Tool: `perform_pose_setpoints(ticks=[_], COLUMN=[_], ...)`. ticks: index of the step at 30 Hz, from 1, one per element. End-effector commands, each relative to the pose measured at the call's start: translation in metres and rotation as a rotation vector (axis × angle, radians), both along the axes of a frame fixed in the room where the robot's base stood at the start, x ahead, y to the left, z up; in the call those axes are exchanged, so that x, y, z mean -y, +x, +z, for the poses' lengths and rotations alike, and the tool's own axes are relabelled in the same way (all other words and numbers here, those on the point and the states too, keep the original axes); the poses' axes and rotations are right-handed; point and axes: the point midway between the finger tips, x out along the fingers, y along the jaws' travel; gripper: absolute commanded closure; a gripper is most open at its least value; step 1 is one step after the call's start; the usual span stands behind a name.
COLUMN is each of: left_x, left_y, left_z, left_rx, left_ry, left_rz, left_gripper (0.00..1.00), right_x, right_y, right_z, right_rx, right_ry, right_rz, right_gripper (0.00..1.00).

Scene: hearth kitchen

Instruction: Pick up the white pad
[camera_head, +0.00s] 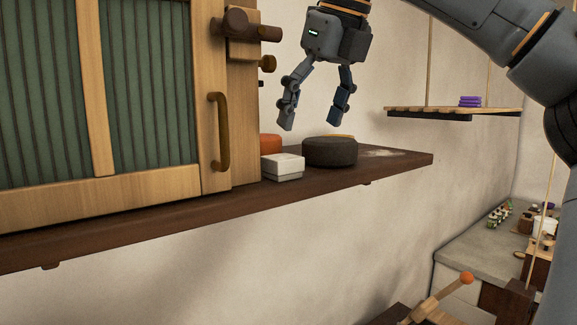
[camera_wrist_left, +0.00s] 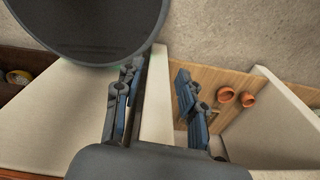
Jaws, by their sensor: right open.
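The white pad (camera_head: 283,167) is a small, square, white block on the dark wooden shelf (camera_head: 400,163), between the cabinet and a dark round object. My right gripper (camera_head: 311,126) hangs above the shelf in the head view, fingers apart and pointing down. It is open and empty, above and a little right of the pad, not touching it. My left gripper (camera_wrist_left: 156,78) shows only in the left wrist view, with its fingers apart and nothing seen between them. The pad is not in the left wrist view.
The dark grey round object (camera_head: 330,152) stands close to the pad's right. An orange item (camera_head: 270,144) is behind it. A green-panelled cabinet (camera_head: 150,100) with a handle stands at left. A hanging shelf (camera_head: 455,111) holds purple items (camera_head: 470,101). The shelf's right end is mostly clear.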

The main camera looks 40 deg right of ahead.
Motion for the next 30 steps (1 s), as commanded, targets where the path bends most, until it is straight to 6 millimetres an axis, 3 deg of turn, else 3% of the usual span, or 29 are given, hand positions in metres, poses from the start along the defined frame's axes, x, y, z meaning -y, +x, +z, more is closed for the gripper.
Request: perform_pose_setpoints(ticks=[2, 5, 12, 14, 17, 21, 24, 28, 30], left_x=[-0.001, -0.001, 0.001, 0.001, 0.0, 0.0, -0.001, -0.002, -0.002], left_y=[-0.012, -0.008, 0.043, 0.048, 0.044, 0.021, 0.009, 0.007, 0.01], left_z=[0.001, 0.002, 0.015, 0.021, 0.024, 0.025, 0.024, 0.023, 0.023], left_rx=[-0.016, -0.011, 0.066, 0.072, 0.066, 0.034, 0.015, 0.011, 0.015], left_ry=[0.001, 0.001, -0.004, -0.004, -0.003, -0.001, 0.001, 0.002, 0.001], left_rz=[0.0, 0.0, -0.001, -0.001, -0.001, -0.001, -0.001, -0.001, -0.001], left_gripper=[0.6, 0.6, 0.6, 0.6, 0.6, 0.6, 0.6, 0.6, 0.6], right_x=[0.001, 0.001, 0.0, 0.0, 0.0, 0.0, 0.0, 0.0, 0.0], right_y=[0.005, 0.008, 0.015, 0.017, 0.023, 0.027, 0.028, 0.028, 0.028], right_z=[-0.011, -0.019, -0.035, -0.042, -0.056, -0.067, -0.069, -0.069, -0.069], right_rx=[-0.004, -0.002, -0.003, -0.005, -0.006, -0.002, -0.001, -0.001, -0.001], right_ry=[0.001, 0.001, 0.002, 0.002, 0.002, 0.001, 0.001, 0.001, 0.0], right_rz=[0.001, 0.0, 0.003, 0.003, 0.003, 0.0, 0.0, -0.001, -0.001], right_gripper=[0.21, 0.21, 0.21, 0.21, 0.21, 0.21, 0.21, 0.21, 0.33])
